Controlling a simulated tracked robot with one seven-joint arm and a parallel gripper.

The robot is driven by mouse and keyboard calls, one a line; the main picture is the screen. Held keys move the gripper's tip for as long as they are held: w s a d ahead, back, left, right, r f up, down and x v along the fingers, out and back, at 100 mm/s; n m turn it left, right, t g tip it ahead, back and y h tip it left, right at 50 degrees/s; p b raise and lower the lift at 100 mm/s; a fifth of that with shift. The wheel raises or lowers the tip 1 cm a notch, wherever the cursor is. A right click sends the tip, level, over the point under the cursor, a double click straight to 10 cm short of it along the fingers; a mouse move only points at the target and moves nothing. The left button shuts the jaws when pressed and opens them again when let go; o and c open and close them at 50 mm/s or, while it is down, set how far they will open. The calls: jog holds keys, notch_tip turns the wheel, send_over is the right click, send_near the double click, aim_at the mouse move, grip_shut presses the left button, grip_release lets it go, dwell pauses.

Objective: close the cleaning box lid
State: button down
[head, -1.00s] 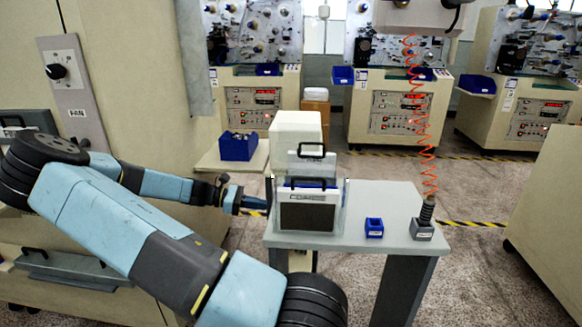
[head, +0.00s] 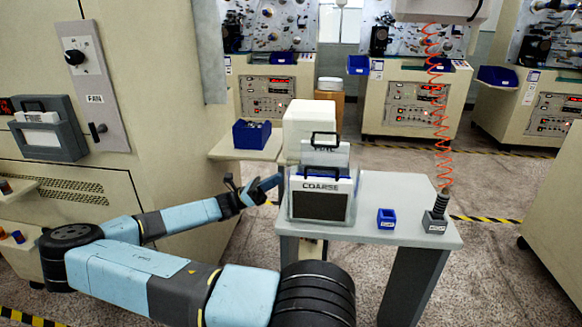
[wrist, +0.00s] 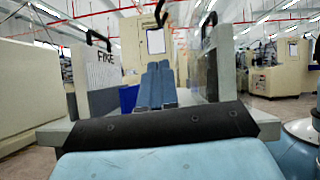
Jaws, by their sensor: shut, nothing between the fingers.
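A white box-shaped body (head: 303,118) stands at the back of the grey side table; I take it for the cleaning box, but its lid cannot be told apart clearly. In front of it stand a FINE panel (head: 325,157) and a COARSE panel (head: 321,204), each with a black handle. My gripper (head: 276,182) is at the left edge of this group, blue fingers together and empty. In the wrist view the fingers (wrist: 157,82) point between the FINE panel (wrist: 98,77) on the left and another upright panel (wrist: 212,65) on the right. Contact cannot be told.
The grey table (head: 402,220) carries a small blue bin (head: 386,219) and a grey holder (head: 435,222) under an orange coiled hose (head: 434,110). A larger blue bin (head: 252,134) sits on a ledge at left. A beige machine (head: 150,130) stands close on the left.

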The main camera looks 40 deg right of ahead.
jog(key=w+a+r+x, duration=0.1)
jog(key=r+x, duration=0.1)
jog(key=x, duration=1)
jog(key=shift+r, duration=0.2)
jog(key=shift+d, duration=0.15)
